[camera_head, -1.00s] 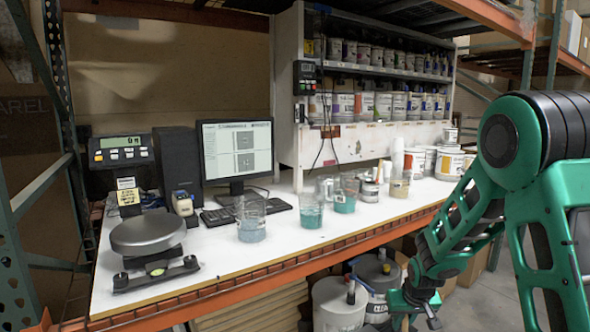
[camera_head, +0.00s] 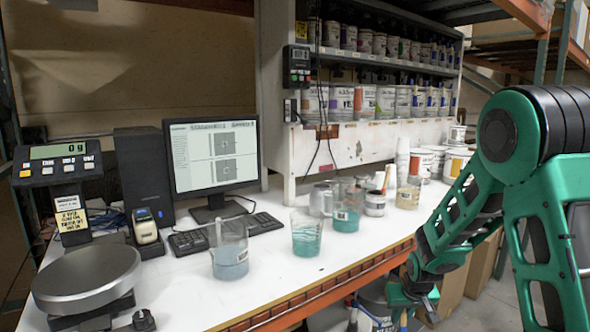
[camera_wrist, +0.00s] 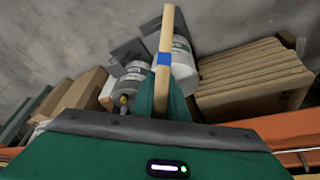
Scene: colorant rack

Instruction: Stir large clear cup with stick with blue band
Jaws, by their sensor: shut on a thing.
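My green gripper (camera_head: 415,300) is low at the right in the head view, beside the table's front edge. In the wrist view my gripper (camera_wrist: 165,105) is shut on a pale wooden stick with a blue band (camera_wrist: 165,58). Several clear cups stand on the table. The nearest and largest-looking one (camera_head: 230,262) holds grey-blue liquid, and a thin stick (camera_head: 219,234) seems to stand in it. A clear cup with teal liquid (camera_head: 306,240) stands right of it. Another teal cup (camera_head: 346,218) is further back. My gripper is apart from all of them.
A scale (camera_head: 88,277) and a monitor (camera_head: 213,160) are on the left of the white table (camera_head: 270,285). A keyboard (camera_head: 262,224) lies behind the cups. Paint cans fill the shelf (camera_head: 375,70). In the wrist view, buckets (camera_wrist: 183,65) and stacked cardboard (camera_wrist: 250,78) are below.

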